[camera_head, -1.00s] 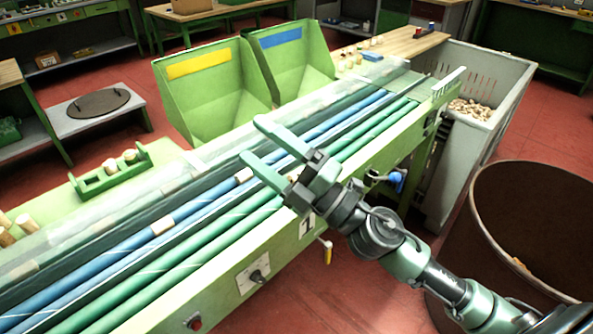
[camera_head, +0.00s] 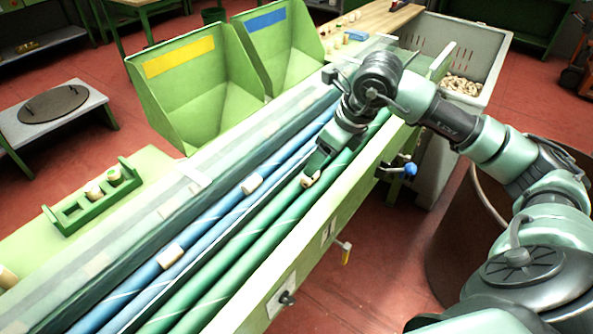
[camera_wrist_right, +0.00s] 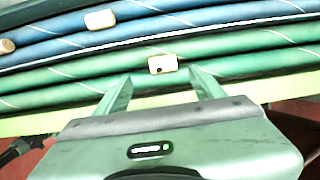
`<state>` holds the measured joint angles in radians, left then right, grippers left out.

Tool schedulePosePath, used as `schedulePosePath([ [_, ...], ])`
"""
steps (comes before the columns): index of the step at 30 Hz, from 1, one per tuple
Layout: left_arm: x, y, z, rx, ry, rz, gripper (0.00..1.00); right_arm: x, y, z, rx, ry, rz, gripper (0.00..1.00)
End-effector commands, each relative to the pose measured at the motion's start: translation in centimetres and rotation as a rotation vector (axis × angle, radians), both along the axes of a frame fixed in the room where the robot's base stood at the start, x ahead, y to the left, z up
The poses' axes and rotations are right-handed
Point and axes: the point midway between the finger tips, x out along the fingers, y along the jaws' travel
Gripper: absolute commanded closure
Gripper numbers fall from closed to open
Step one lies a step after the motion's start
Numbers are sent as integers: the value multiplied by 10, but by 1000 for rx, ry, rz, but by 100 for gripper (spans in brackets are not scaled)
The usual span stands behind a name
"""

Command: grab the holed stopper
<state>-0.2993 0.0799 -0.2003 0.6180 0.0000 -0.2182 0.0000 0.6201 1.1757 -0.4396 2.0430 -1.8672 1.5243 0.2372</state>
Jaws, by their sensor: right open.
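The holed stopper (camera_wrist_right: 162,64) is a pale cork cylinder with a dark hole in its side. It lies on the green rollers, and in the head view the stopper (camera_head: 308,181) shows just at my right gripper's tips, partly covered. My right gripper (camera_head: 314,170) is open and points down at the rollers. In the right wrist view my right gripper (camera_wrist_right: 160,74) has one finger on each side of the stopper, with gaps on both sides; I cannot tell how deep it sits between them. My left gripper is not in view.
Two other stoppers (camera_head: 252,184) (camera_head: 171,256) lie on the blue rollers. A green rack (camera_head: 95,200) with stoppers stands at the left. Bins with a yellow label (camera_head: 180,60) and a blue label (camera_head: 267,20) stand behind the rollers. A grey crate (camera_head: 490,50) holds stoppers.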

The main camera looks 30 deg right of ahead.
Motion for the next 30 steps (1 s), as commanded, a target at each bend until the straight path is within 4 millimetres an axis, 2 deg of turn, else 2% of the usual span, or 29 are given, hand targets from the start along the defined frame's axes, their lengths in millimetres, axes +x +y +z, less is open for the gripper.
schedulePosePath([
  [1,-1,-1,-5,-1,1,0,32,2,1,-9,1,2,1,31],
  [8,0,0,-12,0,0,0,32,10,4,-28,4,2,2,31],
  [16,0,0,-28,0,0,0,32,27,6,-64,6,1,4,31],
  [24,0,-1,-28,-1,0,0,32,29,6,-67,4,0,4,31],
  [26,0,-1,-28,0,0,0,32,29,6,-67,4,1,4,45],
  [30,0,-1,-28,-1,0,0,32,29,6,-67,4,0,4,84],
])
